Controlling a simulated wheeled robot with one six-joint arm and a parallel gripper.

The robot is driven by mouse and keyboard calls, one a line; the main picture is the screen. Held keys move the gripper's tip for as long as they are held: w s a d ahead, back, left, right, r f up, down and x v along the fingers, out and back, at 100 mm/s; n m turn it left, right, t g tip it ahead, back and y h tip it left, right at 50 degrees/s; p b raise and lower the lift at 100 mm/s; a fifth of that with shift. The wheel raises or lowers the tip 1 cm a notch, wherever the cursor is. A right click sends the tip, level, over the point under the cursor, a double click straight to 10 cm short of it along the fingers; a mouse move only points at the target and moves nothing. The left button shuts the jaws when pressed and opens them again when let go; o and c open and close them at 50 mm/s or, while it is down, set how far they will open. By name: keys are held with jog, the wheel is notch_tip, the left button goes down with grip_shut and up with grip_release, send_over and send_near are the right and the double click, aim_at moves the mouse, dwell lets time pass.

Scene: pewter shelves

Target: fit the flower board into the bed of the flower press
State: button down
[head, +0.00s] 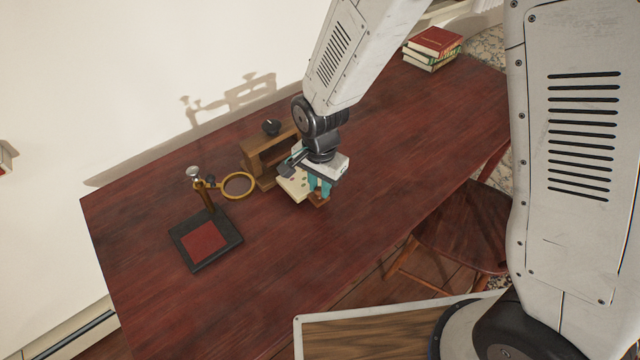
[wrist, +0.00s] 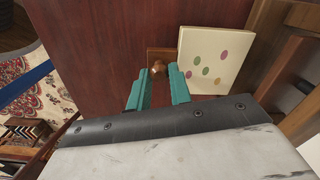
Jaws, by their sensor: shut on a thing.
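The flower board (head: 293,188) is a cream slab with coloured dots and a brown wooden end with a round knob. In the wrist view the board (wrist: 212,60) lies beyond my fingers, dotted face showing. My gripper (head: 319,188) has teal fingers, and in the wrist view they (wrist: 158,80) are shut on the board's knob. The flower press (head: 252,166) is a brown wooden frame with a dark knob on top, standing just left of and behind the board. Part of the press (wrist: 283,45) shows at the right of the wrist view. I cannot tell whether board and press touch.
A magnifier stand (head: 205,252) with a black base, red pad and brass ring stands left of the press on the dark red table (head: 400,130). Its ring reaches close to the press. Books (head: 433,46) are stacked at the far right corner. A wooden chair (head: 465,228) stands at the near edge.

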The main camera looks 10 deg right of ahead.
jog(key=shift+w+a, duration=0.1)
jog(key=shift+w+a, duration=0.9)
jog(key=shift+w, duration=0.4)
jog(key=shift+w+a, duration=0.85)
jog(key=shift+w, duration=0.5)
jog(key=shift+w+a, duration=0.9)
jog(key=shift+w, duration=0.4)
jog(key=shift+f, duration=0.1)
jog(key=c, duration=1.2)
grip_release()
jog(key=shift+r, duration=4)
